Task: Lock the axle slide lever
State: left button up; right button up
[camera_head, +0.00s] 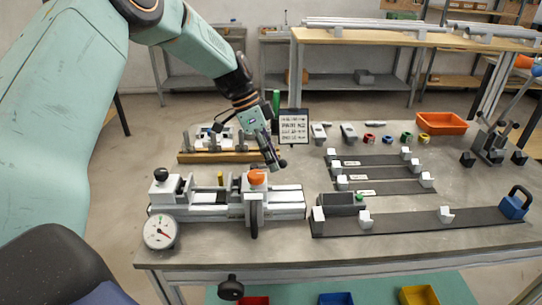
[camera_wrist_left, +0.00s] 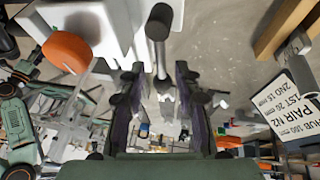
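The slide jig (camera_head: 280,207) is a pale block assembly at the front left of the table, with an orange knob (camera_head: 257,177) on top. The orange knob also shows in the left wrist view (camera_wrist_left: 68,52). There a grey lever rod with a black cylindrical handle (camera_wrist_left: 158,20) stands beside the white jig body. I take this as the axle slide lever; in the head view I cannot pick it out clearly from my fingers. My left gripper (camera_head: 274,162) is just behind the jig. In the wrist view it is open (camera_wrist_left: 158,72), the rod lying between and beyond its fingertips. Contact is unclear.
A wooden rack (camera_head: 215,157) and a printed sign (camera_head: 294,127) stand behind. Dark rails (camera_head: 410,218) with white blocks and an orange bin (camera_head: 442,122) are to the right.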

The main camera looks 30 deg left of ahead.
pick_arm(q)
jog(key=shift+a, duration=0.1)
jog(key=shift+a+r, duration=0.1)
jog(key=shift+r, duration=0.1)
jog(key=v, duration=1.1)
jog(key=shift+r, duration=0.3)
jog(key=shift+a, duration=0.1)
